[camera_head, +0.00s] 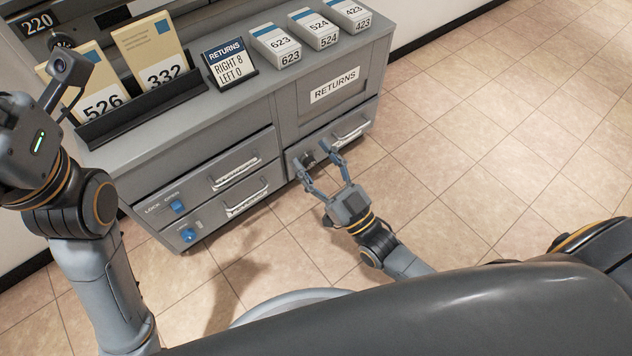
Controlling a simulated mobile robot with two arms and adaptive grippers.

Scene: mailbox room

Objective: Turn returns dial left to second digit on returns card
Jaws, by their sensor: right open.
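The returns card (228,64) stands on the grey cabinet top and reads "RETURNS, RIGHT 8, LEFT 0". The returns dial (308,158) is a small dark knob on the drawer front below the "RETURNS" label (335,86). My right gripper (312,152) is open, with its two fingers at the dial, one on each side. Whether the fingers touch the dial, and its digits, cannot be made out. My left arm is raised at the left; its gripper's fingers cannot be made out.
A black holder (140,110) with envelopes 526 and 332 stands on the cabinet top. Numbered boxes 623 (275,45), 524 (313,28) and 423 (350,14) stand to the right. Drawer handles (246,197) jut from the front. The tiled floor (480,130) at right is clear.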

